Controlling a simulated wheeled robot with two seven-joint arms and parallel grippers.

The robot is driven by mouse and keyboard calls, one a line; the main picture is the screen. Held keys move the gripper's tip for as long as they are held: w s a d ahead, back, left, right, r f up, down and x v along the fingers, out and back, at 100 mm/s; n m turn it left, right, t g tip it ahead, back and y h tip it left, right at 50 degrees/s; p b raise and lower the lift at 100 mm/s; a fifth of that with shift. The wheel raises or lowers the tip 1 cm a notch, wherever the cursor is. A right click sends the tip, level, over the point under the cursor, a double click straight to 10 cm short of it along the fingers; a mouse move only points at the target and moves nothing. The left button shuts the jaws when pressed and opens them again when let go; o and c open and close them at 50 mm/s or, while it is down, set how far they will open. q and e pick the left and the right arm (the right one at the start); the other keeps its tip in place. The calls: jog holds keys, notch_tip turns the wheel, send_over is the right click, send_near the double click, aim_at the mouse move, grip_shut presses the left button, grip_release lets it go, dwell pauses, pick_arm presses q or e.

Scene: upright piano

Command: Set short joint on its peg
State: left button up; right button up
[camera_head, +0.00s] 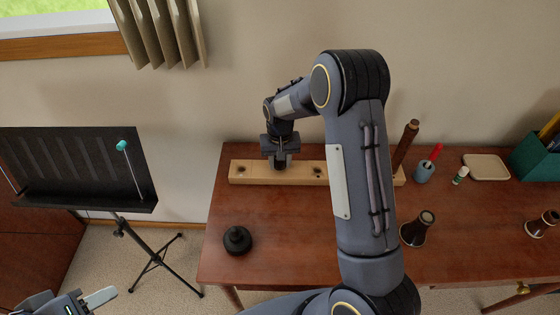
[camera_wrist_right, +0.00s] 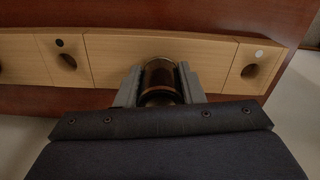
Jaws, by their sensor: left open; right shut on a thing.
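My right gripper (camera_head: 281,158) reaches over the wooden peg rail (camera_head: 305,170) at the back of the table. It is shut on the short joint (camera_head: 281,162), a small dark cylinder. In the right wrist view the joint (camera_wrist_right: 160,82) shows brownish rings between the two grey fingers of the right gripper (camera_wrist_right: 158,88). The joint is over or on the rail (camera_wrist_right: 115,62); whether it sits on a peg is hidden. Round recesses in the rail show on either side. My left gripper (camera_head: 88,303) is open and empty at the lower left, away from the table.
A dark brown joint (camera_head: 406,145) stands upright behind my right arm. A black round object (camera_head: 237,240) sits at the table's front left. Two flared bells (camera_head: 417,229) (camera_head: 541,223), a blue cup (camera_head: 424,172) and a tray (camera_head: 486,167) are to the right. A music stand (camera_head: 80,170) stands left.

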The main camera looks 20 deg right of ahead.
jog(key=shift+f+b, duration=0.45)
dwell(0.6)
jog(key=o, duration=1.1)
jog(key=shift+c, duration=0.2)
notch_tip(320, 180, up, 8)
jog(key=shift+f, duration=0.1)
